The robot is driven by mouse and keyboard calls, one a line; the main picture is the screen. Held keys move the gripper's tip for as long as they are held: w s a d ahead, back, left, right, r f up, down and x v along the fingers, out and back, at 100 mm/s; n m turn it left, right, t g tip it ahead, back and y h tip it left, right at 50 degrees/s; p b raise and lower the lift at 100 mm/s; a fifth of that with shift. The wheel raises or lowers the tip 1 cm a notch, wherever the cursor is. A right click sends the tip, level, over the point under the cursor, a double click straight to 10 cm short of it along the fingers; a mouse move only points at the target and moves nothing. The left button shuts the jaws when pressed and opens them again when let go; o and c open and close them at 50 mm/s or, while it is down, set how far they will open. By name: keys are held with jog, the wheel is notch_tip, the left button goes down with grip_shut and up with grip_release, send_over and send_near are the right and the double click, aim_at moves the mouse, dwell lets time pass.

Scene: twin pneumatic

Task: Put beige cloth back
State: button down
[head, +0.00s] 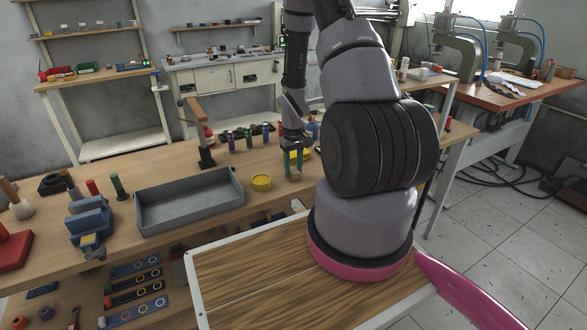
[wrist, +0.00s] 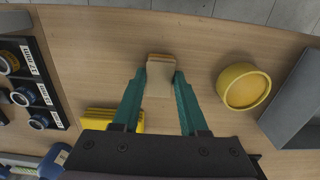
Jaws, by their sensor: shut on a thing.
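The beige cloth (wrist: 160,74) is a small folded block between the green fingertips of my gripper (wrist: 160,80) in the wrist view. My gripper is shut on it, above or at the wooden workbench; the exact height is unclear. In the head view my gripper (head: 293,168) points down over the bench, and I cannot make out the beige cloth there. A folded yellow cloth stack (wrist: 112,118) lies beside the left finger in the wrist view, partly hidden by my gripper.
A yellow round tin (head: 261,182) stands right of my gripper in the wrist view (wrist: 245,86). Beyond it is a grey metal tray (head: 190,213). A black rack with labelled round items (wrist: 35,85) is at the wrist view's left. Several coloured cylinders (head: 248,137) stand behind on the bench (head: 330,195).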

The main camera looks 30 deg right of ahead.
jog(key=shift+c, duration=2.2)
grip_release()
notch_tip(320, 180, up, 13)
notch_tip(320, 180, up, 10)
jog(key=m+t, duration=0.1)
send_over(293, 171)
jog(key=a, duration=0.2)
jog(key=s+a+r+m+t, duration=0.1)
jog(key=s+a+r, duration=0.1)
jog(key=r, duration=0.3)
jog(key=s+a+r+t, duration=0.1)
jog(key=s+a+r, duration=0.15)
jog(key=r, duration=0.35)
jog(key=s+a+r+m+t+y, duration=0.1)
jog(key=s+a+r+t, duration=0.1)
jog(key=s+r, duration=0.4)
jog(key=s+a+r+m+t+y, duration=0.1)
jog(key=s+a+r, duration=0.3)
jog(key=s, duration=0.5)
notch_tip(293, 171, up, 2)
jog(key=shift+a+r+m+t, duration=0.25)
jog(key=shift+a+m+t, duration=0.1)
jog(key=shift+t, duration=0.25)
